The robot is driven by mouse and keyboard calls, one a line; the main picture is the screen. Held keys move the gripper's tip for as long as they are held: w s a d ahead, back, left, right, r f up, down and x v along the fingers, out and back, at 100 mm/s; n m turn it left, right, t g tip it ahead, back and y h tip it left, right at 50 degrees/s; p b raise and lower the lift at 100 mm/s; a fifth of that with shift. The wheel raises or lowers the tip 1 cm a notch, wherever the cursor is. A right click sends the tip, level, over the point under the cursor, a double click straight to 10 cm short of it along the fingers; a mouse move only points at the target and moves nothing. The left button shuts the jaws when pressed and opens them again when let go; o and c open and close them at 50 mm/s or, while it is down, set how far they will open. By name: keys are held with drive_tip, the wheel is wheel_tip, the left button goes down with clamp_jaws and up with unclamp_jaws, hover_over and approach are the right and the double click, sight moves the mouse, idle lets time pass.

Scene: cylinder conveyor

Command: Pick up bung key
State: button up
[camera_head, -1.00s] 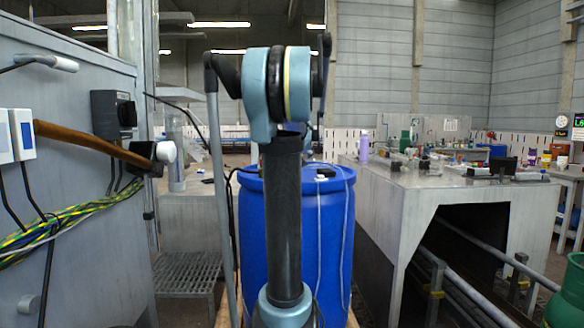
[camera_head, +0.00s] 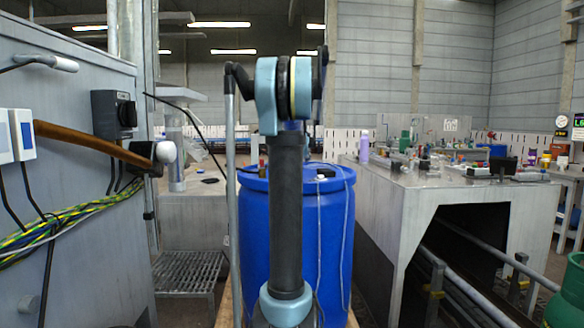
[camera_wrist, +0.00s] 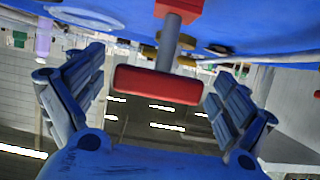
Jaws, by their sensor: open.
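The bung key shows in the wrist view as a red crossbar handle (camera_wrist: 157,86) on a grey shaft, with a red block at the shaft's other end by the blue barrel (camera_wrist: 255,20). My gripper (camera_wrist: 162,72) is open, with one finger on each side of the handle and a gap to both. Nothing is held. In the head view the blue barrel (camera_head: 336,235) stands behind my arm. A small red upright piece at the left of its lid looks like the key (camera_head: 262,163). My gripper is hidden there behind my arm.
Brass and dark fittings sit on the barrel lid near the key. A grey cabinet (camera_head: 65,240) with a wooden-handled hammer (camera_head: 95,143) and cables stands close at left. A metal workbench (camera_head: 385,205) with several items is at right. A green cylinder (camera_head: 567,290) is at lower right.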

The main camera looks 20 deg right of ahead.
drive_tip(key=c, duration=1.3)
drive_tip(key=shift+o, duration=0.2)
